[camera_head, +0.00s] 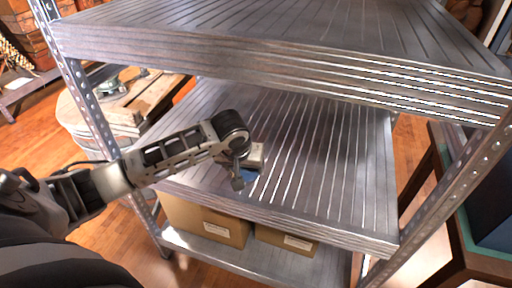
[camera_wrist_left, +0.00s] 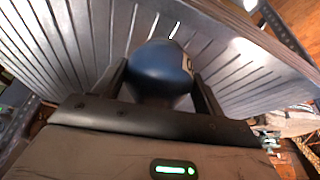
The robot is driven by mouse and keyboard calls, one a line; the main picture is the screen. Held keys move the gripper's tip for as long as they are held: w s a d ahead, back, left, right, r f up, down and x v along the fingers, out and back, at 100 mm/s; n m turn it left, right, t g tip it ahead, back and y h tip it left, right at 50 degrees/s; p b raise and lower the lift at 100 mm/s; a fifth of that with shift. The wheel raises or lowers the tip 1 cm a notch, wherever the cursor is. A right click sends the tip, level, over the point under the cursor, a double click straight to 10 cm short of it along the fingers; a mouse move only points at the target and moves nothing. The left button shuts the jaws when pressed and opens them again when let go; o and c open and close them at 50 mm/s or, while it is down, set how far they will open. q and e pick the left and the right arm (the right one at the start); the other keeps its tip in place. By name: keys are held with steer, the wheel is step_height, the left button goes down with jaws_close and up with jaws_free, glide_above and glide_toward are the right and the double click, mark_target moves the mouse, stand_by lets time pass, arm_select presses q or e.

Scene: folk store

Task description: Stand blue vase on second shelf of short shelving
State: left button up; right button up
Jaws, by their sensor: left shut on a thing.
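The short shelving is a grey metal rack; its top shelf (camera_head: 300,60) and second shelf (camera_head: 330,165) show in the head view. My left arm reaches in between these two shelves from the left. My left gripper (camera_head: 240,182) is over the left part of the second shelf, partly hidden by its own wrist. The blue vase (camera_wrist_left: 160,70) is between its two fingers in the left wrist view, and the gripper is shut on it. Only a small blue part of the vase (camera_head: 250,177) shows in the head view. I cannot tell whether its base touches the shelf. My right gripper is not in view.
The rest of the second shelf is bare. Cardboard boxes (camera_head: 205,221) stand on the shelf below. Perforated metal posts (camera_head: 85,110) bound the rack at its corners. A round wooden table (camera_head: 125,115) stands behind on the left, and a dark wooden stand (camera_head: 455,200) on the right.

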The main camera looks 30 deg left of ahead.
arm_select(q)
steer(key=w+a, duration=0.1)
steer(key=w, duration=0.2)
steer(key=w+a, duration=0.1)
steer(key=w, duration=0.2)
steer(key=w+a, duration=0.1)
steer(key=w, duration=0.2)
steer(key=shift+w, duration=0.3)
steer(key=shift+s+f, duration=0.15)
steer(key=shift+f, duration=1.6)
steer(key=shift+f, duration=0.1)
steer(key=o, duration=1.1)
steer(key=shift+o, duration=0.2)
steer(key=a+v, duration=0.1)
steer(key=v, duration=0.6)
steer(key=shift+d+r, duration=0.35)
steer(key=shift+d, duration=0.2)
steer(key=shift+s, duration=0.1)
